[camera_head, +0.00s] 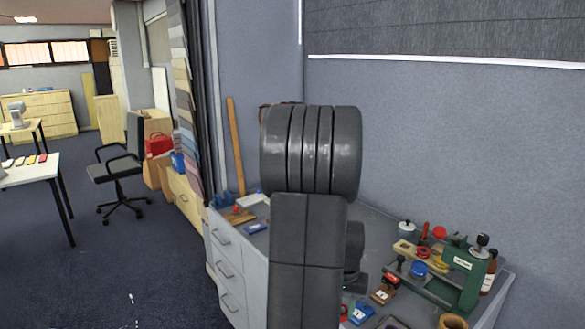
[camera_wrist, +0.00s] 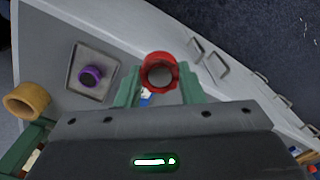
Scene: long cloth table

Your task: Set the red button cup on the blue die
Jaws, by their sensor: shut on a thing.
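The red button cup (camera_wrist: 160,72) is a round, open-topped ring shape, held between the green fingertips of my gripper (camera_wrist: 158,88) in the wrist view. My gripper is shut on it. The cup's dark inside faces the wrist camera. A small blue and white patch (camera_wrist: 145,97) shows just below the cup between the fingers; most of it is hidden, and I cannot tell whether it is the blue die. In the head view my own arm covers the middle of the table and my gripper does not show. A blue item with white marks (camera_head: 362,313) lies right of the arm; its kind is unclear.
In the wrist view a square grey tray (camera_wrist: 108,58) holds a purple ring (camera_wrist: 91,76), and a tan wooden ring (camera_wrist: 28,101) stands left. In the head view a green machine (camera_head: 470,278), a bottle (camera_head: 488,277) and a blue round piece (camera_head: 418,269) crowd the right side.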

